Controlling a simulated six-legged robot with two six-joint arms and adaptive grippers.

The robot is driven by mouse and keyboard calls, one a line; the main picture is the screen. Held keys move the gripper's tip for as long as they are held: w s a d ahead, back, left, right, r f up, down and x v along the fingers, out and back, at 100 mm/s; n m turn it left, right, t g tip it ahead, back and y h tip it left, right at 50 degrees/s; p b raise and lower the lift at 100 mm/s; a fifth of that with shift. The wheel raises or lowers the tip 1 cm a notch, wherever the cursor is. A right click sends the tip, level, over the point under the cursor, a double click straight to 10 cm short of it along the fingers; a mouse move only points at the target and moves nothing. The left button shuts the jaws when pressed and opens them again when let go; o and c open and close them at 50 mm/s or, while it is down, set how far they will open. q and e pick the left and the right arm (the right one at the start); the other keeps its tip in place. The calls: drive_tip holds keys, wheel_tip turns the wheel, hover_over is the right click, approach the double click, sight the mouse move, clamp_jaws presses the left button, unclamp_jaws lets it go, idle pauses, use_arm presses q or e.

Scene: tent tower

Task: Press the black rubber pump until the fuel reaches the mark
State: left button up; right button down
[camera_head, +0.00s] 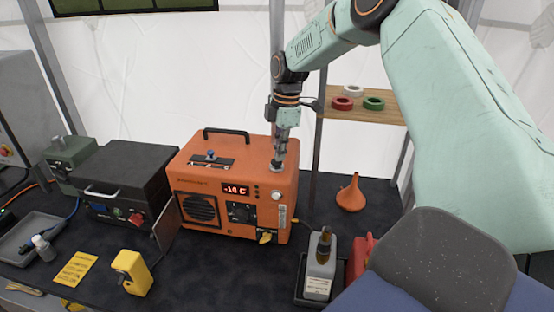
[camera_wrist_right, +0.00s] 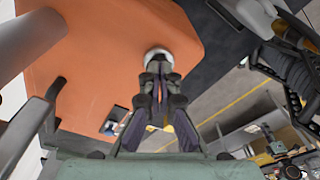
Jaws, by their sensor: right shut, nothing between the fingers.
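My right gripper (camera_head: 277,155) points down at the heater's top right corner, fingers together. A pale round fitting (camera_head: 276,168) lies right at the fingertips, and it also shows in the right wrist view (camera_wrist_right: 158,55). My left gripper is out of view.
An orange funnel (camera_head: 351,196), a grey bottle (camera_head: 320,265) and a red can (camera_head: 358,255) stand to the right.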

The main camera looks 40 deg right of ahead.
drive_tip(key=shift+f, duration=0.45)
drive_tip(key=shift+d+r, duration=0.15)
drive_tip(key=shift+d, duration=0.05)
drive_tip(key=shift+s+d+r+p, duration=0.2)
drive_tip(key=shift+d+p, duration=0.1)
drive_tip(key=shift+d, duration=0.15)
drive_tip(key=shift+s+d+r+p, duration=0.15)
drive_tip(key=shift+d+p, duration=0.15)
drive_tip(key=shift+d, duration=0.15)
drive_tip(key=shift+s+d, duration=0.15)
drive_tip(key=shift+d, duration=0.3)
drive_tip(key=shift+r, duration=0.25)
wheel_tip(320, 180, up, 11)
drive_tip(key=d, duration=0.1)
drive_tip(key=shift+s+r, duration=0.15)
drive_tip(key=shift+r, duration=0.05)
